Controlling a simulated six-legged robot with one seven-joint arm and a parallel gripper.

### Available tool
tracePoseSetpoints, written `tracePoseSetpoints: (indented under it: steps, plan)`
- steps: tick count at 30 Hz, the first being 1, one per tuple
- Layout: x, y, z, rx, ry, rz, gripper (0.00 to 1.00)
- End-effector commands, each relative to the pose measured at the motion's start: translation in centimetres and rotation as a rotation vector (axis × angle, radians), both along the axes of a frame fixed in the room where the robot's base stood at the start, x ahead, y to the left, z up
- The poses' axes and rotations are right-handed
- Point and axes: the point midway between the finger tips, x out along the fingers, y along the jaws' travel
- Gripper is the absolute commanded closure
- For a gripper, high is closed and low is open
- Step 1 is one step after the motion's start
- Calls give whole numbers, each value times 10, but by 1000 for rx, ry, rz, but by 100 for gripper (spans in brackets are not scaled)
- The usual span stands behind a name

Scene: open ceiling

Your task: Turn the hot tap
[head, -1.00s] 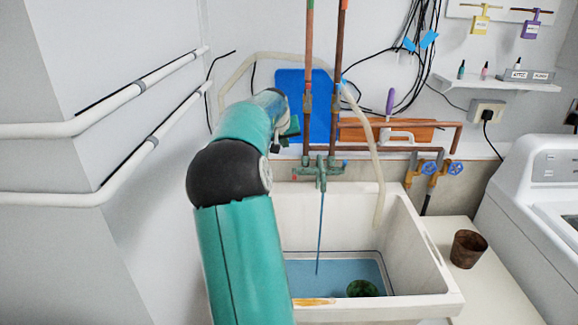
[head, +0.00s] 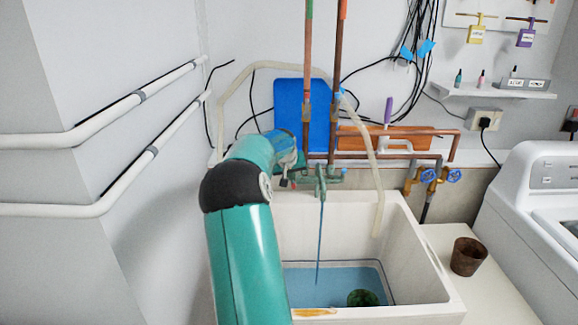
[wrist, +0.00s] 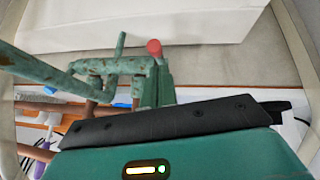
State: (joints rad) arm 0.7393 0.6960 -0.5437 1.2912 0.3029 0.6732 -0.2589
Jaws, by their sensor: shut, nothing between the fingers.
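The tap (head: 321,182) is a weathered green mixer on the wall above a white sink (head: 420,260). A thin blue stream runs from its spout into blue water. The blue-marked side is at its right. The red-marked hot side is hidden behind my gripper (head: 287,178) in the head view. In the wrist view, the red cap (wrist: 153,47) of the hot tap is right by the fingertips of my gripper (wrist: 163,66). My gripper is shut and empty. I cannot tell whether it touches the handle.
Copper pipes (head: 334,100) rise behind the tap, with a blue board (head: 290,110) at their left. A pale hose (head: 376,200) hangs into the sink. A brown pot (head: 467,256) and a white washing machine (head: 530,215) stand at the right. White wall pipes (head: 110,110) run at the left.

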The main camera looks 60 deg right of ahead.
Motion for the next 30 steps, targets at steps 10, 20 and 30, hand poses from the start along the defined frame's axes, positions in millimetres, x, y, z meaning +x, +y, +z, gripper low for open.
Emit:
tracePoseSetpoints:
  steps: [10, 20, 30]
  plan:
    - [-2, 1, -8, -1, 1, -1, 100]
    - [-6, 9, -27, 4, 1, -2, 100]
    - [-7, 12, -37, -1, 1, -1, 100]
